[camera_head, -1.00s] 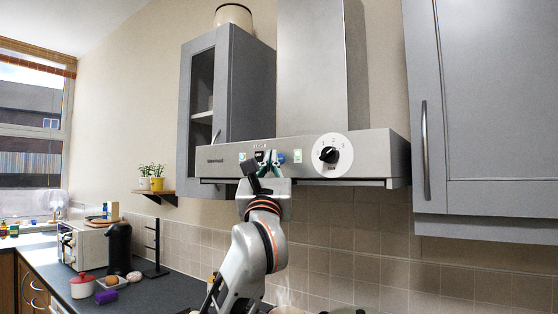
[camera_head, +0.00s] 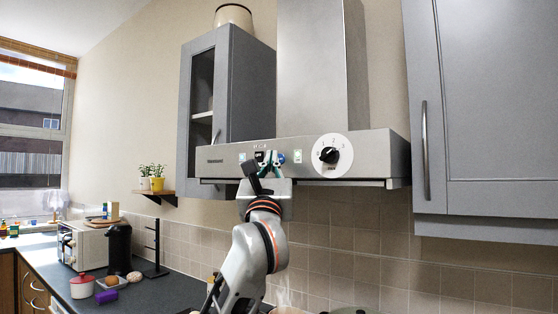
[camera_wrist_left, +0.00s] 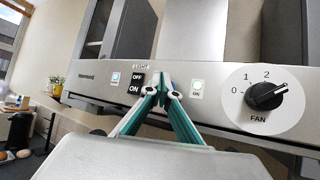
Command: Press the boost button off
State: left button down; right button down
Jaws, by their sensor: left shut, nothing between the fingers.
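The range hood (camera_head: 228,160) has a front panel with two small lit square buttons. One is bluish, at the left (camera_head: 242,157) (camera_wrist_left: 115,78); one is greenish, at the right (camera_head: 298,156) (camera_wrist_left: 198,88). Their small labels are hard to read, so I cannot tell which is boost. A black OFF/ON rocker switch under the word LIGHT (camera_wrist_left: 136,83) sits between them. My left gripper (camera_head: 270,158) is shut and empty, its teal fingertips (camera_wrist_left: 162,92) at the panel between the rocker and the greenish button. I cannot tell whether they touch the panel. My right gripper is not in view.
A round FAN dial (camera_head: 331,156) is on the panel's right. Grey cupboards flank the hood, left (camera_head: 252,100) and right (camera_head: 490,100). A small plant shelf (camera_head: 156,194) is on the left wall. The counter below holds a red pot (camera_head: 82,288) and a black coffee machine (camera_head: 119,250).

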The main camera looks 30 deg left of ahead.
pick_arm(q)
jog(key=shift+w, duration=0.1)
dwell(0.4)
jog(key=shift+w, duration=0.35)
jog(key=shift+w, duration=0.1)
dwell(0.4)
jog(key=shift+p, duration=0.3)
jog(key=shift+s, duration=0.55)
jog(key=shift+s, duration=0.1)
jog(key=s, duration=0.2)
jog(key=s+p, duration=0.1)
jog(key=s, duration=0.1)
jog(key=s+p, duration=0.1)
jog(key=shift+s+a, duration=0.25)
jog(key=shift+s, duration=0.15)
